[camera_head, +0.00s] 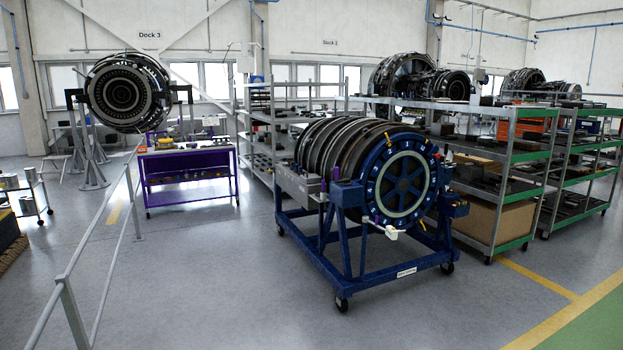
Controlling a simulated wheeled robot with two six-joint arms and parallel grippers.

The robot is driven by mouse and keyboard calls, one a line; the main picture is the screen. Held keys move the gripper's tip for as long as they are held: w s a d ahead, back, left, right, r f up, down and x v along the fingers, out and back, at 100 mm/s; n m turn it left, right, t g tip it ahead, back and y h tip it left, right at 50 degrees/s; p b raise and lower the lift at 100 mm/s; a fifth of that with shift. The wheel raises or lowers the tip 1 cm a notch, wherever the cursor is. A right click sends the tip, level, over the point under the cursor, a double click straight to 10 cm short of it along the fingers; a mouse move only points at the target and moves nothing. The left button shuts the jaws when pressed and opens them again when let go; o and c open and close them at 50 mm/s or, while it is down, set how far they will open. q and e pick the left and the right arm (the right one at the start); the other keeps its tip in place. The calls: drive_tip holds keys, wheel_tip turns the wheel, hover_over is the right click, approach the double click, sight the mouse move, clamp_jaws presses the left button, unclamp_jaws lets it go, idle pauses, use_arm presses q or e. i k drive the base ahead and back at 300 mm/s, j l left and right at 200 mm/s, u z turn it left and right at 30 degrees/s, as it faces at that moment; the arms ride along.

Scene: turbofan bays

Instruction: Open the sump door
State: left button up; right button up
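A turbofan core with a dark ribbed casing and a blue end face (405,187) with a pale ring rests on a blue wheeled stand (350,260) right of the middle. A grey metal box (298,184) is on its left side. A small white part (391,232) sticks out at the lower front of the face. I cannot tell which part is the sump door, or whether one shows here. Neither of my grippers is in view.
A grey railing (100,245) runs along the left. A purple workbench (188,180) and another engine on a stand (125,92) are behind it. Loaded shelves (515,155) stand close at the right. The grey floor (220,285) in front of the blue stand is clear.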

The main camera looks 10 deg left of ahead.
sight(310, 178)
drive_tip(key=i+j+u, duration=0.15)
drive_tip(key=i+u, duration=0.95)
drive_tip(key=i, duration=1.4)
drive_tip(key=i+j+z, duration=0.1)
drive_tip(key=i, duration=1.75)
drive_tip(key=i+z, duration=0.4)
drive_tip(key=i+j+z, duration=0.1)
drive_tip(key=i+z, duration=0.25)
drive_tip(key=i, duration=0.3)
drive_tip(key=i+j+z, duration=0.25)
drive_tip(key=i+z, duration=0.15)
drive_tip(key=i+j+z, duration=0.2)
drive_tip(key=i+z, duration=0.2)
drive_tip(key=i+j+z, duration=0.75)
